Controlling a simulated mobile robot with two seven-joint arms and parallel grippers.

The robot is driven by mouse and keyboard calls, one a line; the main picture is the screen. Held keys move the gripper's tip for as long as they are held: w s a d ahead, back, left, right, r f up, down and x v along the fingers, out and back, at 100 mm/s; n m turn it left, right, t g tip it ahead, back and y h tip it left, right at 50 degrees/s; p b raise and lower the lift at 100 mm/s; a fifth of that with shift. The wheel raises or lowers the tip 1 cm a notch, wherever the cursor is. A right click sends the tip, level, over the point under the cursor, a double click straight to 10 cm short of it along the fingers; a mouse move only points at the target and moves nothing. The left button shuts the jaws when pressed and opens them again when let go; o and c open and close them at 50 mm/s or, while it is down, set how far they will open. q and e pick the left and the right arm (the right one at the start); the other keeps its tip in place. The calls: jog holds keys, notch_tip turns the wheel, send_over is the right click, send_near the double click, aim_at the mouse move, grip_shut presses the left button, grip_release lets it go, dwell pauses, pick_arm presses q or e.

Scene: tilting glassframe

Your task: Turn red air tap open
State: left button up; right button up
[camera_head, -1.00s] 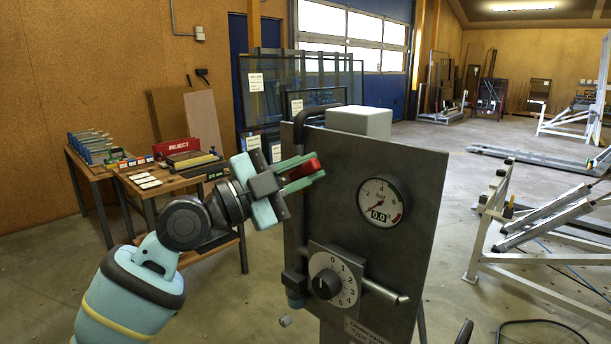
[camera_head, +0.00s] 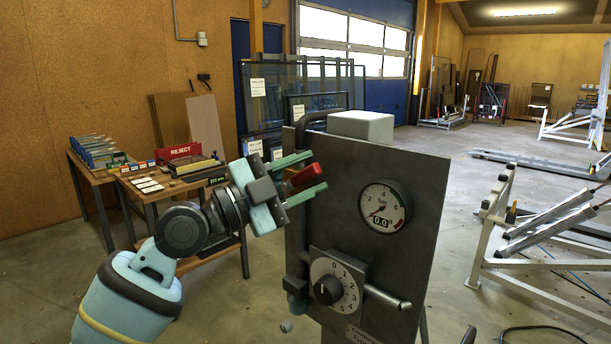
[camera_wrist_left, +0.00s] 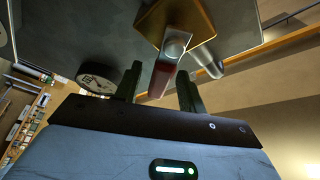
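The red tap handle (camera_head: 306,176) sticks out at the left edge of the dark panel (camera_head: 415,240). My left gripper (camera_head: 307,177) is open around it, one green finger above and one below. In the left wrist view the red handle (camera_wrist_left: 161,78) lies between the two dark fingers (camera_wrist_left: 159,88), with a gap on each side. The handle joins a brass-coloured tap body (camera_wrist_left: 180,22) with a metal pipe. The round gauge (camera_head: 385,206) on the panel shows 0.0. My right gripper is not in view.
Below the gauge is a numbered dial with a black knob (camera_head: 327,291), and a metal rod (camera_head: 387,297) sticks out beside it. A pale box (camera_head: 361,125) sits atop the panel. A wooden table (camera_head: 152,190) with a reject sign stands behind my left arm.

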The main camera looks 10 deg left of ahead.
aim_at(300, 179)
pick_arm(q)
jog(key=b+v, duration=0.1)
jog(key=v, duration=0.5)
jog(key=shift+a+f+b, duration=0.1)
jog(key=shift+f+b, duration=0.1)
jog(key=shift+b, duration=0.15)
jog(key=shift+s+a, duration=0.4)
jog(key=shift+a, duration=0.05)
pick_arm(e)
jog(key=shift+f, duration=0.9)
